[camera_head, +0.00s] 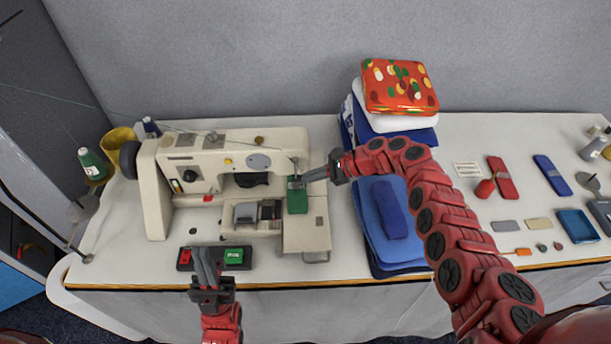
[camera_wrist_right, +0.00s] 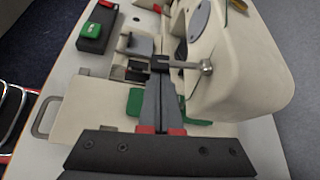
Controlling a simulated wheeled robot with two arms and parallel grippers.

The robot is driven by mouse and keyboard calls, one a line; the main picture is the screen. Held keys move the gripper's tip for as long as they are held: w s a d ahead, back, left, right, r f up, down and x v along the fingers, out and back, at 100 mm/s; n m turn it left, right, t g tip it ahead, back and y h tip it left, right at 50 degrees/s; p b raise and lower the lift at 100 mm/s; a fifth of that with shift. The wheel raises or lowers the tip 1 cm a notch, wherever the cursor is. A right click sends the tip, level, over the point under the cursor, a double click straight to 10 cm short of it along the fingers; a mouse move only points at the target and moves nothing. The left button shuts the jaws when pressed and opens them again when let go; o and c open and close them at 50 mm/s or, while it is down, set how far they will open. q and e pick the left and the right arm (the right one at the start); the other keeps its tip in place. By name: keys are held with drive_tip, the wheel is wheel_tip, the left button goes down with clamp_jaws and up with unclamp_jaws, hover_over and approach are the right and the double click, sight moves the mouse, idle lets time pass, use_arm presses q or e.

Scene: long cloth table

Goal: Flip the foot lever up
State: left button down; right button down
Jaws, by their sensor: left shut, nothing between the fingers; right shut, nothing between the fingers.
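The cream sewing machine (camera_head: 225,165) stands at the left of the table. At its needle end a small dark lever with a round metal knob (camera_wrist_right: 205,68) sticks out in the right wrist view; I take it for the foot lever. My right gripper (camera_head: 304,178) is shut and empty, its tips right at this lever. In the right wrist view the tips (camera_wrist_right: 162,72) overlap the lever's dark part; I cannot tell if they touch. A green piece (camera_head: 297,201) lies below. My left gripper (camera_head: 206,252) is shut and empty, over the black switch box (camera_head: 214,257).
The switch box has a red and a green button (camera_head: 234,256). Folded blue cloths (camera_head: 385,225) and a stack with an orange patterned item (camera_head: 398,87) stand right of the machine. A green thread spool (camera_head: 92,163) is at far left. Small tools lie at the right.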

drive_tip(key=shift+r+m+g, duration=0.1)
drive_tip(key=shift+m+g, duration=0.2)
drive_tip(key=shift+r, duration=0.1)
drive_tip(key=shift+r+p, duration=0.75)
drive_tip(key=shift+p, duration=0.15)
